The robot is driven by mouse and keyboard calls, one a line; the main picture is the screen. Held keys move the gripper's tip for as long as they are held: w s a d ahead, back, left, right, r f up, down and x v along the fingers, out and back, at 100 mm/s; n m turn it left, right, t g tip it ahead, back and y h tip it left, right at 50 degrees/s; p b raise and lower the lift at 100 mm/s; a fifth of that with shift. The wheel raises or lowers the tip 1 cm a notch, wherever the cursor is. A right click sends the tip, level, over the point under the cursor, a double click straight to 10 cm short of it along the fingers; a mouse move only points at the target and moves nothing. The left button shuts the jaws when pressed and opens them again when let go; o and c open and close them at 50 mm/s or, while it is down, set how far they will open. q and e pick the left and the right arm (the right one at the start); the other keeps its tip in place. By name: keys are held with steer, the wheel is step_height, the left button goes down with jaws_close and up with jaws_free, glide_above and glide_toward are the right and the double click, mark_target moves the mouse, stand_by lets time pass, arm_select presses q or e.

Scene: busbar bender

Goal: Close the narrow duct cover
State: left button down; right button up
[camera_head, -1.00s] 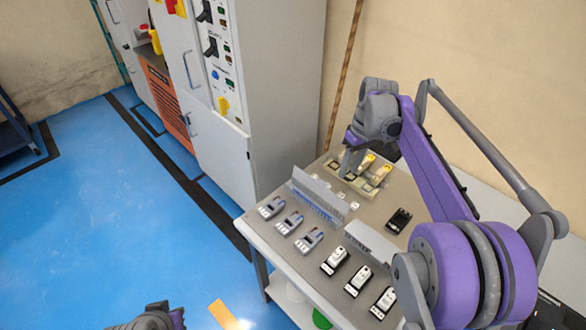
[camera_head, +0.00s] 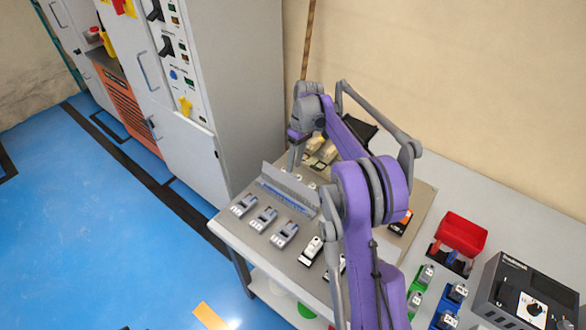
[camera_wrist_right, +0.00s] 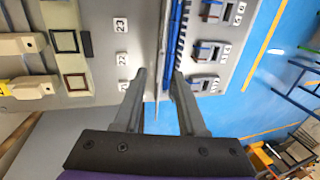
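The narrow duct (camera_head: 284,198) lies on the sloping grey panel, with blue wires inside. Its light grey cover (camera_head: 290,183) stands raised along the back side. In the right wrist view the cover (camera_wrist_right: 158,90) shows nearly edge-on as a thin strip beside the blue wires and duct teeth (camera_wrist_right: 181,45). My left gripper is not in view.
Grey breakers (camera_head: 264,219) line the panel in front of the duct. Cream terminal parts (camera_head: 322,150) sit behind it. A grey cabinet (camera_head: 245,100) stands at the left. A red bin (camera_head: 461,234) and a dark device (camera_head: 528,297) are at the right. My right arm hides part of the panel.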

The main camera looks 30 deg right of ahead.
mark_target(291, 180)
steer(key=shift+x, duration=1.3)
steer(key=shift+w, duration=0.1)
jaws_close()
